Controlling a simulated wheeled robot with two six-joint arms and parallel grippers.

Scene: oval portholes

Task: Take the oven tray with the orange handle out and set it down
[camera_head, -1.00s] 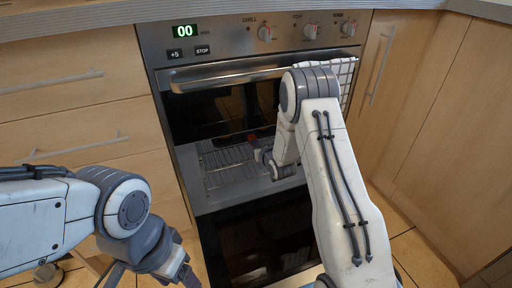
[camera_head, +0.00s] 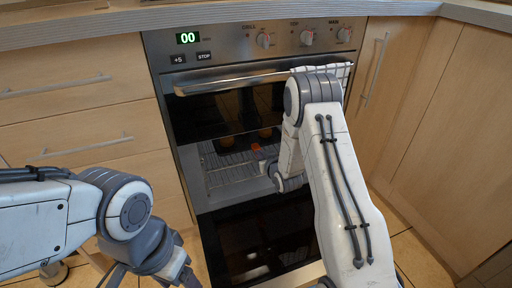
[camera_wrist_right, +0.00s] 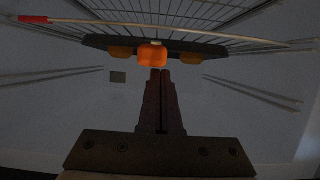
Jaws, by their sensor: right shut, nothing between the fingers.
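The orange handle (camera_head: 257,147) shows in the head view at the oven opening, just beyond my right gripper (camera_head: 264,165). In the right wrist view the orange handle (camera_wrist_right: 152,55) sits at the middle of a dark tray edge (camera_wrist_right: 98,43). The shut fingers of my right gripper (camera_wrist_right: 160,74) point at the handle, their tips close below it in the picture. Whether they touch it I cannot tell. Two dull orange shapes show along the tray edge. My left gripper (camera_head: 183,276) is low at the left, cut off by the frame, its opening unclear.
A wire rack (camera_head: 232,178) lies in the oven. Dark glass (camera_head: 262,232) lies below. A red-ended rod (camera_wrist_right: 35,19) crosses the wrist view. Drawers stand left.

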